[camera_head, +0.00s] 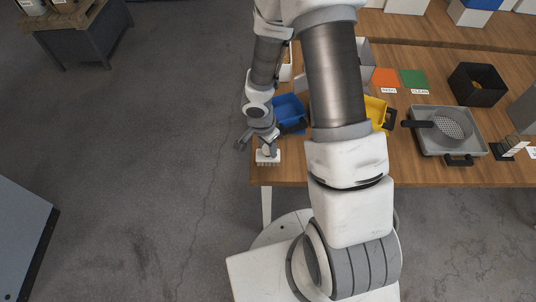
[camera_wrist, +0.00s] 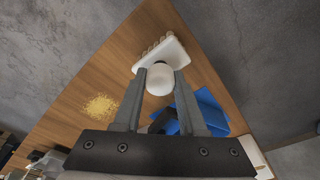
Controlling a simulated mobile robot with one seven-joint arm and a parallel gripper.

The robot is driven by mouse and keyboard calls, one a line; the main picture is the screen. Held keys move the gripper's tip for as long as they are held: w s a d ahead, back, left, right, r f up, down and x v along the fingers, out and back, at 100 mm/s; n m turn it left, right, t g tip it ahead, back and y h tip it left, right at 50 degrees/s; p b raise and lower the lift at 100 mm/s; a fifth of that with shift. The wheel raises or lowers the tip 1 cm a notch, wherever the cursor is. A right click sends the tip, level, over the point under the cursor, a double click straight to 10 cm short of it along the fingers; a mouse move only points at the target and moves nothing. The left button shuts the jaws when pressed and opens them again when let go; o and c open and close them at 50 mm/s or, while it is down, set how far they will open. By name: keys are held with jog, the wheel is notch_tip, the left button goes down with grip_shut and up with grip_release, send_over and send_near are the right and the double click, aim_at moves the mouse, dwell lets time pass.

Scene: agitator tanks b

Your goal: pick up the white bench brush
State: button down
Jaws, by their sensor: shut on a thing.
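The white bench brush (camera_wrist: 160,55) is in my gripper (camera_wrist: 160,80). In the wrist view its rounded white handle end sits between the two grey fingertips, and its wide head with bristles extends beyond them. In the head view the brush (camera_head: 268,156) is at the table's near left corner, below my gripper (camera_head: 265,146). The fingers are shut on the handle. I cannot tell whether the bristles touch the tabletop.
A blue bin (camera_head: 289,108) stands close behind the gripper. A pile of yellow grains (camera_wrist: 101,106) lies on the wooden table. A yellow bin (camera_head: 376,113), a grey tray (camera_head: 478,150) with a sieve and a black box (camera_head: 477,84) stand to the right. Open floor lies left of the table.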

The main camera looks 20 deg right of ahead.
jog(key=shift+r, duration=0.15)
jog(key=shift+r, duration=0.55)
notch_tip(320, 180, up, 2)
jog(key=shift+r+p, duration=0.25)
jog(key=shift+p, duration=0.15)
jog(key=d+r+p, duration=0.1)
jog(key=d+r, duration=0.6)
jog(key=d, duration=0.4)
jog(key=shift+s+d, duration=0.35)
jog(key=shift+s, duration=0.1)
jog(key=c, duration=1.2)
grip_release()
grip_shut()
jog(key=shift+f, duration=0.1)
